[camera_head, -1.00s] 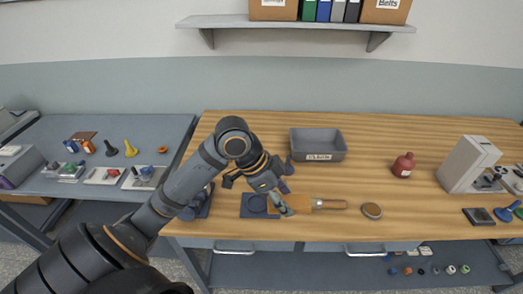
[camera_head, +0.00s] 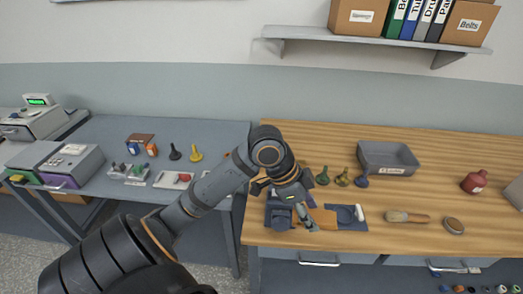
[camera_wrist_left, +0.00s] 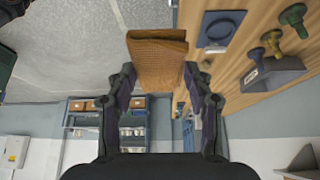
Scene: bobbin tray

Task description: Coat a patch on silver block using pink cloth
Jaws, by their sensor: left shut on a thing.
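My left gripper (camera_head: 306,214) is shut on an orange-brown folded cloth (camera_head: 323,217), over the left front of the wooden bench. The cloth also shows between the fingers in the left wrist view (camera_wrist_left: 157,62); it looks orange-brown rather than pink. A dark blue mat (camera_head: 348,224) lies just right of the cloth, with a round dark patch and a small white piece (camera_head: 361,212) on it. A dark block-like item (camera_head: 279,217) stands left of the gripper, partly hidden by my arm. I cannot pick out a silver block. My right gripper is not in view.
Green, olive and blue knobbed pieces (camera_head: 343,178) stand behind the mat, beside a grey bin (camera_head: 388,171). A wooden-handled brush (camera_head: 408,217), a round tin (camera_head: 454,226) and a red bottle (camera_head: 474,181) are to the right. A grey-blue table (camera_head: 110,200) stands left, across a gap.

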